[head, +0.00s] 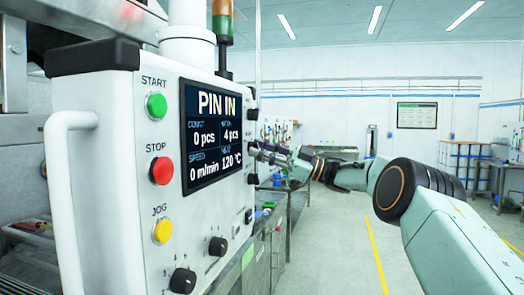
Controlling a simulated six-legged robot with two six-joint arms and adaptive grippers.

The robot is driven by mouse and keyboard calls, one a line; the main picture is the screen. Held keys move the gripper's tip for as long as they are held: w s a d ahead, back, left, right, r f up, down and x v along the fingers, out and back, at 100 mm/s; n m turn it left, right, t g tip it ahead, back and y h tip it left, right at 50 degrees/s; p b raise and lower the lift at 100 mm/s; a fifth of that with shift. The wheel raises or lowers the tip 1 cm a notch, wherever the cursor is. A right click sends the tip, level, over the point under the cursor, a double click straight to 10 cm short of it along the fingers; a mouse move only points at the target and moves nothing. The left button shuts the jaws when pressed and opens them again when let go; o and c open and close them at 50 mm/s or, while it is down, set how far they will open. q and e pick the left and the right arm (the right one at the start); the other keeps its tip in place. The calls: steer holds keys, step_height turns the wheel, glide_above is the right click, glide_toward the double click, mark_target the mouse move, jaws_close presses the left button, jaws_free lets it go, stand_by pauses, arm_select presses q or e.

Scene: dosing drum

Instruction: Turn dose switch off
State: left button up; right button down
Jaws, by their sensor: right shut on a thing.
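A white control panel (125,165) stands at the left, close to me. Several black knobs sit along its right edge, such as an upper side knob (252,88) and a lower side knob (249,216). I cannot read a label that tells which is the dose switch. My right gripper (262,152) reaches in from the right and is shut at this edge, at mid-screen height. It appears to hold a side knob there, which the fingers hide. My left gripper is not in view.
The panel's screen (208,133) reads "PIN IN". Green START (157,106), red STOP (161,171) and yellow JOG (162,231) buttons face me, with black selector knobs (183,281) below. A white handle (62,200) sticks out left. Open floor lies right.

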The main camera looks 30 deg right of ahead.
steer(key=c, duration=1)
jaws_free()
steer(key=shift+s+r, duration=0.1)
steer(key=shift+c, duration=0.2)
steer(key=shift+d, duration=0.1)
steer(key=v, duration=1.1)
steer(key=shift+s+d+f, duration=0.2)
steer(key=shift+d, duration=0.05)
steer(key=shift+s+d, duration=0.1)
